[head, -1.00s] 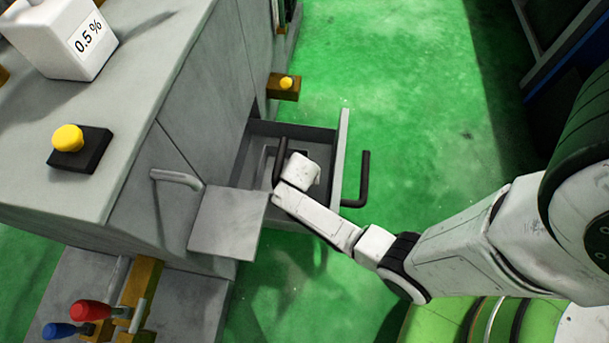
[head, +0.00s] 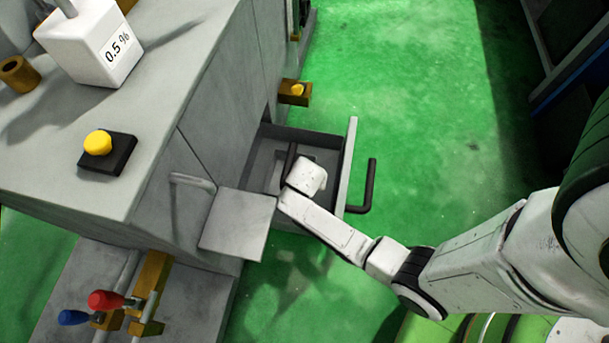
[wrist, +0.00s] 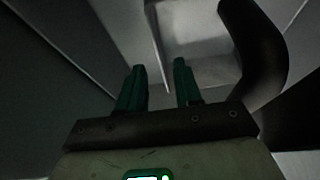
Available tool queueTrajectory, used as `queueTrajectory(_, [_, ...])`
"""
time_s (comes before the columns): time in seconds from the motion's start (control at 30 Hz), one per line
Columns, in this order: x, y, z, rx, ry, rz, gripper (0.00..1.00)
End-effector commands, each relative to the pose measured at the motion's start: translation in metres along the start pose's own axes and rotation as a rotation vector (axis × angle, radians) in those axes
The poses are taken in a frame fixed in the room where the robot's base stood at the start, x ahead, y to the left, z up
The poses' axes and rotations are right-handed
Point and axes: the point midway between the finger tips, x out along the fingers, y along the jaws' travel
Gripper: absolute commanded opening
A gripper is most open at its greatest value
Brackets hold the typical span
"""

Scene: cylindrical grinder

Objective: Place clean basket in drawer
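The drawer (head: 348,160) is pulled out of the grey machine in the head view. A grey basket (head: 274,175) with a black handle (head: 291,160) sits inside it, partly hidden by my wrist. In the wrist view a light grey box-like part, seemingly the basket (wrist: 195,38), lies ahead of my fingers, and a dark curved handle (wrist: 262,55) passes to their right. My gripper (wrist: 159,70) points down into the drawer. The fingers are hidden in the head view.
The drawer's black pull handle (head: 367,190) sticks out to the right. A grey flat plate (head: 238,225) is beside the drawer, close to my wrist. The machine top holds a white 0.5 % container (head: 90,48) and a yellow button (head: 97,143). The green floor (head: 430,100) beyond is clear.

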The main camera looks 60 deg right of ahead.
Motion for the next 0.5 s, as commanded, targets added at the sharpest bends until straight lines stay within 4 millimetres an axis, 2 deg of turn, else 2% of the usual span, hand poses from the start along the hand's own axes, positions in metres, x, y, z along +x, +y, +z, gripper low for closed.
queueTrajectory(0.03, [-0.005, 0.001, 0.015, -0.01, -0.005, 0.002, 0.34])
queueTrajectory(0.2, [-0.019, 0.002, 0.05, -0.008, -0.004, 0.001, 0.34])
queueTrajectory(0.5, [-0.038, 0.004, 0.098, -0.006, -0.003, 0.002, 0.34])
